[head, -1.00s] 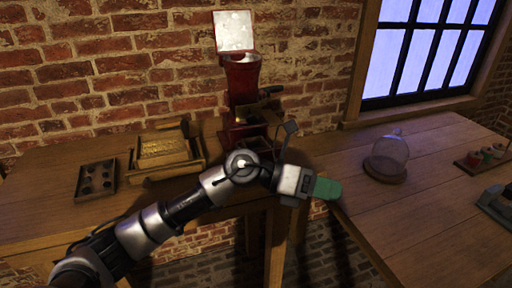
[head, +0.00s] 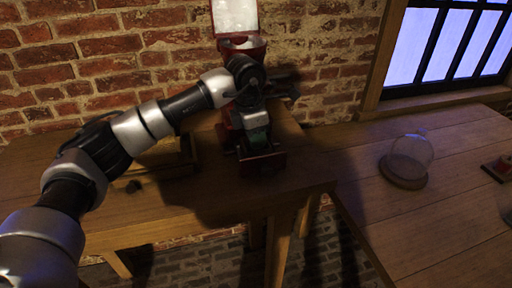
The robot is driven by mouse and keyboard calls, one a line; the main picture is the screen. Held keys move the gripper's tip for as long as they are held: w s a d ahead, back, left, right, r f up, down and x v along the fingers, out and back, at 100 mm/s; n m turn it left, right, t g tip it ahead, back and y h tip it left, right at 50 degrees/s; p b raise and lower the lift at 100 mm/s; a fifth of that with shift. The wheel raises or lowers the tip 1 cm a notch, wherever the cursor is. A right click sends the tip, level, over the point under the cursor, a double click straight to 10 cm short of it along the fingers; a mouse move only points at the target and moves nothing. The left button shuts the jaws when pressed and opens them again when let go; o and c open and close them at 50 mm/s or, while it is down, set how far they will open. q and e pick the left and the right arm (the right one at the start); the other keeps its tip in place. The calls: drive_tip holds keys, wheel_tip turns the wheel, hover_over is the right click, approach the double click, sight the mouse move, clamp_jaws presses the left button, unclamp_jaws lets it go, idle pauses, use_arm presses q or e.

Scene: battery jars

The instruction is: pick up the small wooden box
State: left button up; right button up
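My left arm reaches in from the left, and its gripper (head: 257,137) points down in front of the tall red machine (head: 228,48). A wooden box-like tray (head: 178,168) on the left table is mostly hidden behind my arm. I cannot tell whether it is the small wooden box. My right gripper is not in view.
The left table (head: 210,212) has a bare front strip. A glass dome on a wooden base (head: 404,172) stands on the right table (head: 375,215). A brick wall is behind.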

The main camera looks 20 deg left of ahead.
sight(259, 152)
use_arm(q)
drive_tip(key=shift+w+f, duration=0.15)
drive_tip(key=shift+f, duration=0.25)
drive_tip(key=f, duration=0.1)
drive_tip(key=f+p, duration=0.1)
drive_tip(key=f, duration=0.1)
drive_tip(key=shift+w+d+f, duration=0.15)
drive_tip(key=shift+d+f, duration=0.05)
drive_tip(key=shift+f, duration=0.05)
drive_tip(key=shift+w+d+f, duration=0.1)
drive_tip(key=shift+f, duration=0.45)
clamp_jaws()
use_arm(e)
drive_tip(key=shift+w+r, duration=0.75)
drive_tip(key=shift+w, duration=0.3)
